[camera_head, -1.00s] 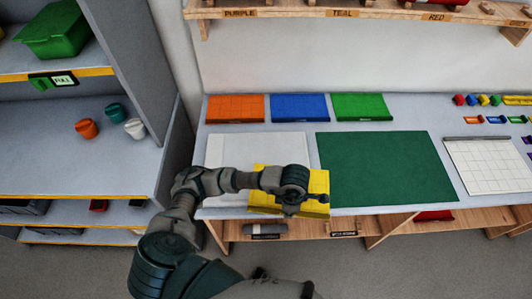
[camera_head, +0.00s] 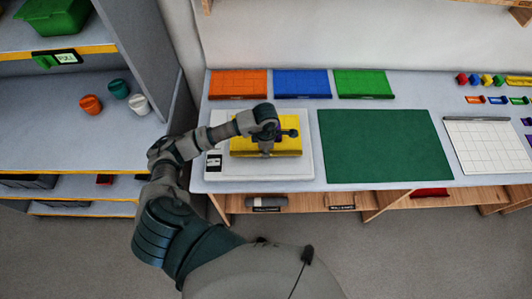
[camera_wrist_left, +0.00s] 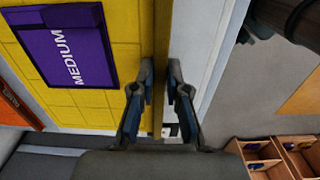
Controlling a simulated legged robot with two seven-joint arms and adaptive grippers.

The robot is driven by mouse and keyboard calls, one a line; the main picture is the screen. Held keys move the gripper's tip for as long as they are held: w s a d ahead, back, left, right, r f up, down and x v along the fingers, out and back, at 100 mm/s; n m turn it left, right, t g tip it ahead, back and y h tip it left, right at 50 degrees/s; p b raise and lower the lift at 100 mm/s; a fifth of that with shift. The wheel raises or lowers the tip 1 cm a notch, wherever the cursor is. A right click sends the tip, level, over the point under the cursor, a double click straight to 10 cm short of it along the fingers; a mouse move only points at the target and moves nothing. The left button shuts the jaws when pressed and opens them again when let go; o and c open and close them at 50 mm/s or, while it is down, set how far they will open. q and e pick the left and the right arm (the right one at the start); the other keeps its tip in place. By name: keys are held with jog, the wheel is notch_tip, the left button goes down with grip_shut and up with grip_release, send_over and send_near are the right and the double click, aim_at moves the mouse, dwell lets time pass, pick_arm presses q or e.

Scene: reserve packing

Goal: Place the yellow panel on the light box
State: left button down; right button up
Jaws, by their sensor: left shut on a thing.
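The yellow panel (camera_head: 291,141) lies over the white light box (camera_head: 255,172) on the left part of the grey table. I cannot tell whether it rests on the box or hangs just above it. My left gripper (camera_head: 268,148) is shut on the panel's near edge. In the left wrist view the fingers (camera_wrist_left: 160,92) pinch the thin yellow rim, and the yellow panel (camera_wrist_left: 100,105) shows a purple MEDIUM label. My arm hides part of the panel and of the box's left side. The right gripper is not in view.
A green mat (camera_head: 383,145) lies right of the light box. Orange (camera_head: 238,84), blue (camera_head: 302,83) and green (camera_head: 363,83) panels line the back. A white gridded board (camera_head: 487,145) is farther right. A grey shelf (camera_head: 60,140) with cups stands left.

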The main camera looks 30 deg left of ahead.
pick_arm(q)
notch_tip(320, 180, down, 3)
jog(key=shift+d+p, duration=0.15)
jog(key=shift+p, duration=0.35)
jog(key=shift+d+f, duration=0.15)
jog(key=c, duration=1.6)
grip_release()
jog(key=shift+f, duration=0.1)
jog(key=o, duration=0.4)
jog(key=shift+a, duration=0.2)
notch_tip(320, 180, up, 12)
jog(key=shift+d+r+b, duration=0.1)
jog(key=shift+b, duration=0.95)
jog(key=shift+s, duration=0.1)
